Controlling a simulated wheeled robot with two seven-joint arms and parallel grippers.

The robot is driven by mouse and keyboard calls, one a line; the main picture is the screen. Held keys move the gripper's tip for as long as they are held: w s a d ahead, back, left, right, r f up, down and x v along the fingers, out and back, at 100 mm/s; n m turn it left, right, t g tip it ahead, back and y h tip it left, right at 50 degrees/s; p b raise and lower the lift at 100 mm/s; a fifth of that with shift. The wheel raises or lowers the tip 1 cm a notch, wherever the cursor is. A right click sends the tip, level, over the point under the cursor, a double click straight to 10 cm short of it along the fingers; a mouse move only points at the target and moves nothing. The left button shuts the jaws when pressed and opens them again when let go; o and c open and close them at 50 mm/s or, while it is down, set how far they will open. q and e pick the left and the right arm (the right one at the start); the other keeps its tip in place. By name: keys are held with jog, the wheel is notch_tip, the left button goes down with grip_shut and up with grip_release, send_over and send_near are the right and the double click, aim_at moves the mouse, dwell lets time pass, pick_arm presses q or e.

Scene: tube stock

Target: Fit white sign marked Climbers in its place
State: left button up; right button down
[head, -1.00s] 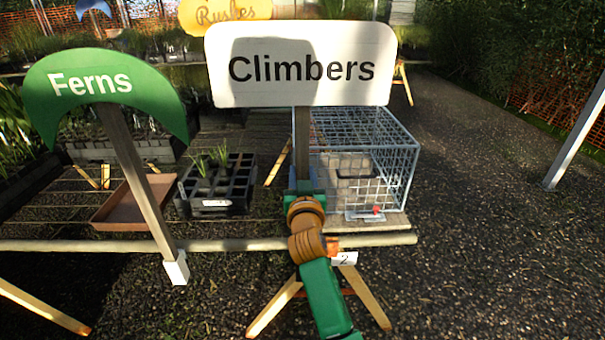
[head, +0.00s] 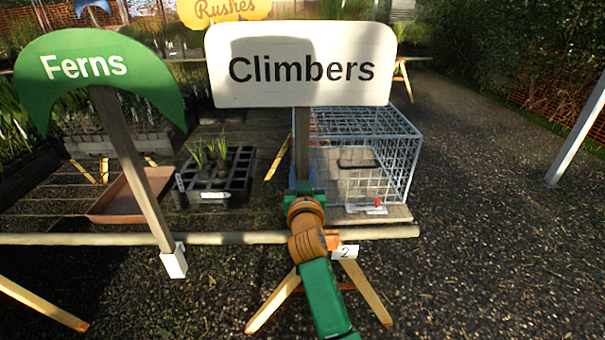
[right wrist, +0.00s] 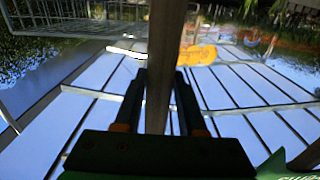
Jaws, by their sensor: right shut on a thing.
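The white sign marked Climbers (head: 303,66) stands upright on a dark post in front of the bench in the head view. My right gripper (head: 304,187) is shut on this post below the board. In the right wrist view, the post (right wrist: 166,55) runs between the two fingers of the right gripper (right wrist: 160,85). The post's lower end is hidden behind my arm in the head view. An orange piece (head: 333,240) with a white tag marked 2 (head: 344,252) shows at the bench's front rail, just right of my wrist. My left gripper is not in view.
A green Ferns sign (head: 85,66) stands at left, its post in a white holder (head: 174,261) at the rail (head: 90,239). A wire cage (head: 370,150), a black pot tray (head: 215,180) and a brown tray (head: 128,200) sit on the bench.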

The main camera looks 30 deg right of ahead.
jog(key=shift+f, duration=0.45)
jog(key=shift+b, duration=0.3)
jog(key=shift+f+b, duration=0.5)
jog(key=shift+f, duration=0.1)
jog(key=shift+c, duration=2)
grip_release()
jog(key=shift+s+r, duration=0.1)
jog(key=v, duration=0.7)
jog(key=shift+b, duration=0.45)
